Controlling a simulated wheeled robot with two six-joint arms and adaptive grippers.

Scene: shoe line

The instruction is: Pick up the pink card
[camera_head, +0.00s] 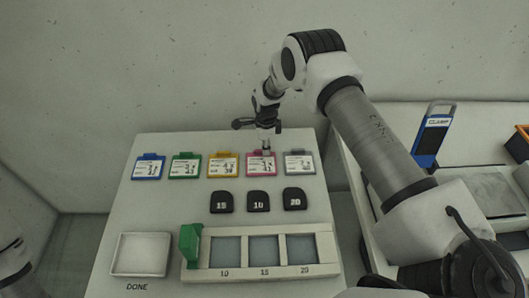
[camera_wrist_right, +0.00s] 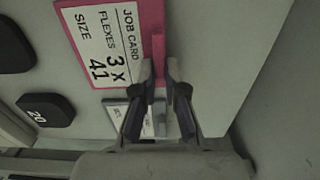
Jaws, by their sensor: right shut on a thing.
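The pink card (camera_head: 260,168) lies on the white table among a row of coloured cards, fourth from the left. In the right wrist view the pink card (camera_wrist_right: 152,18) reads "JOB CARD, FLEXES 3 X, SIZE 41". My right gripper (camera_head: 266,151) is over the card's top edge. In the right wrist view its fingers (camera_wrist_right: 159,78) are closed around the pink tab of the card. I cannot tell whether the card is lifted at all. My left gripper is out of view; only part of that arm shows at the left edge.
Blue (camera_head: 149,168), green (camera_head: 185,167), yellow (camera_head: 223,167) and grey (camera_head: 299,164) cards lie in the row. Black blocks (camera_head: 258,201) and a three-slot tray (camera_head: 262,272) are nearer. A DONE tray (camera_head: 115,262) is front left. A blue CLAMP device (camera_head: 431,140) stands right.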

